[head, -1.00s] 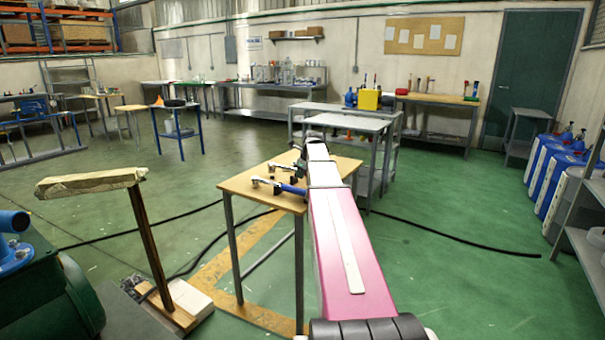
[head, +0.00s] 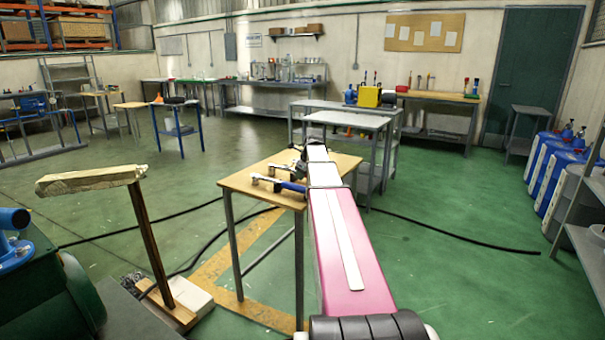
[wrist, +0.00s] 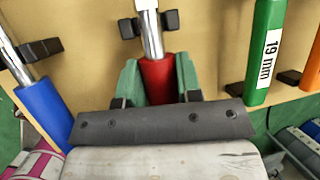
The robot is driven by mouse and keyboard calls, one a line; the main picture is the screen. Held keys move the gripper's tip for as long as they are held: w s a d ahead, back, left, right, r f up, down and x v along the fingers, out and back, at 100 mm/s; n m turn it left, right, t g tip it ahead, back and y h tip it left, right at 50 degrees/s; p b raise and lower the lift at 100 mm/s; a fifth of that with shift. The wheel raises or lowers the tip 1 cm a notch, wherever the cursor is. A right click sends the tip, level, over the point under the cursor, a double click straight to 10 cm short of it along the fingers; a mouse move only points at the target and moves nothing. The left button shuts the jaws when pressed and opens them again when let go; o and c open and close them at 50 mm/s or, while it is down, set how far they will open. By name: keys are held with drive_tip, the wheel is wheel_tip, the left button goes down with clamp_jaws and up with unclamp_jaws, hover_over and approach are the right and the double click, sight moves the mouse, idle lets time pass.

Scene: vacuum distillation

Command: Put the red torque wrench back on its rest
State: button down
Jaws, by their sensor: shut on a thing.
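The red torque wrench shows in the wrist view, with its red handle (wrist: 158,82) and chrome shaft (wrist: 150,35). My gripper (wrist: 160,92) is shut on the handle, with a green finger on each side. The shaft lies between two black blocks of a rest (wrist: 171,20) on the wooden table top. I cannot tell whether the wrench touches the bottom of the rest. In the head view, my arm hides the red wrench and my fingers.
A blue-handled wrench (wrist: 43,108) lies to the left of the red one; a green 19 mm tool (wrist: 264,50) and an orange one (wrist: 312,72) lie to the right. The small wooden table (head: 238,182) stands ahead. A grey table (head: 347,121) stands behind it.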

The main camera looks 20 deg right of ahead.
drive_tip(key=shift+f, duration=0.45)
drive_tip(key=c, duration=0.7)
unclamp_jaws()
drive_tip(key=v, duration=1)
drive_tip(key=shift+s+r, duration=0.25)
drive_tip(key=shift+r, duration=0.05)
drive_tip(key=shift+s+d, duration=0.1)
